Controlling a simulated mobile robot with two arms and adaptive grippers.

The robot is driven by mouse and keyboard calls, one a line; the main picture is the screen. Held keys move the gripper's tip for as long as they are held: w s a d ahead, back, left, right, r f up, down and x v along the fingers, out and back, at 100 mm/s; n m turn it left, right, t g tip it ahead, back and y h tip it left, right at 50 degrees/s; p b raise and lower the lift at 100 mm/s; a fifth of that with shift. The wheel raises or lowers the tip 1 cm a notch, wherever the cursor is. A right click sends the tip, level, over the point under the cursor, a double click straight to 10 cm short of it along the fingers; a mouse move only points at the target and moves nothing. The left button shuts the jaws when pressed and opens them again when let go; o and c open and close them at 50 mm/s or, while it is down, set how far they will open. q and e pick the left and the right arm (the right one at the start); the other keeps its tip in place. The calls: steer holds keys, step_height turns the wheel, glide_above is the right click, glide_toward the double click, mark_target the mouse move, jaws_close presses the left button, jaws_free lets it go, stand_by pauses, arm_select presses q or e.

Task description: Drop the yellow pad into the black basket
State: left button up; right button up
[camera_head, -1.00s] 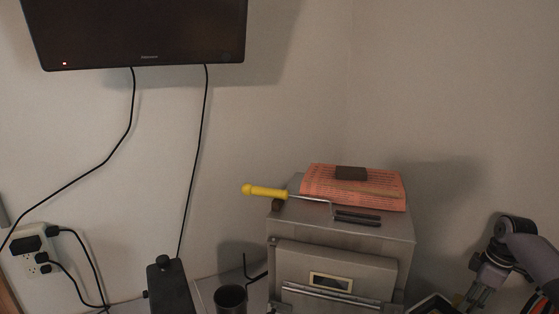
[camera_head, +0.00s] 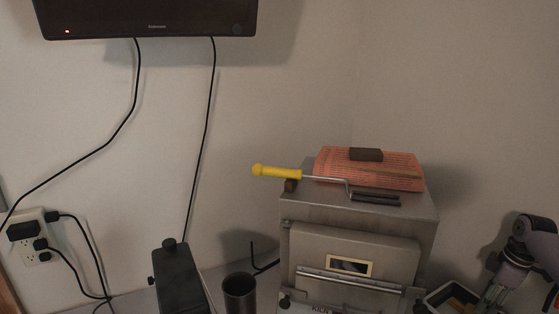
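No yellow pad can be made out for certain. A dark-rimmed container (camera_head: 432,301), cut off by the bottom edge right of the metal kiln, holds something orange-yellow; I cannot tell whether it is the black basket or whether the pad is in it. My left gripper is not in view. A purple-grey jointed thing (camera_head: 538,240) with a metallic lower part stands at the right edge; I cannot tell whether it is part of my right arm. No gripper fingers show clearly.
A metal kiln (camera_head: 355,243) stands in the middle. On it lie a red printed packet (camera_head: 385,175), a dark block (camera_head: 366,154) and a yellow-handled tool (camera_head: 277,171). A dark cup (camera_head: 240,291) and a black box (camera_head: 181,281) stand left of it. Cables hang from the screen (camera_head: 150,14).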

steer(key=o, duration=0.3)
steer(key=shift+a, duration=0.15)
steer(key=shift+o, duration=0.2)
step_height(320, 180, up, 8)
steer(key=shift+s+d+f, duration=0.2)
steer(key=shift+s+d, duration=0.15)
steer(key=shift+d, duration=0.1)
steer(key=shift+w, duration=0.1)
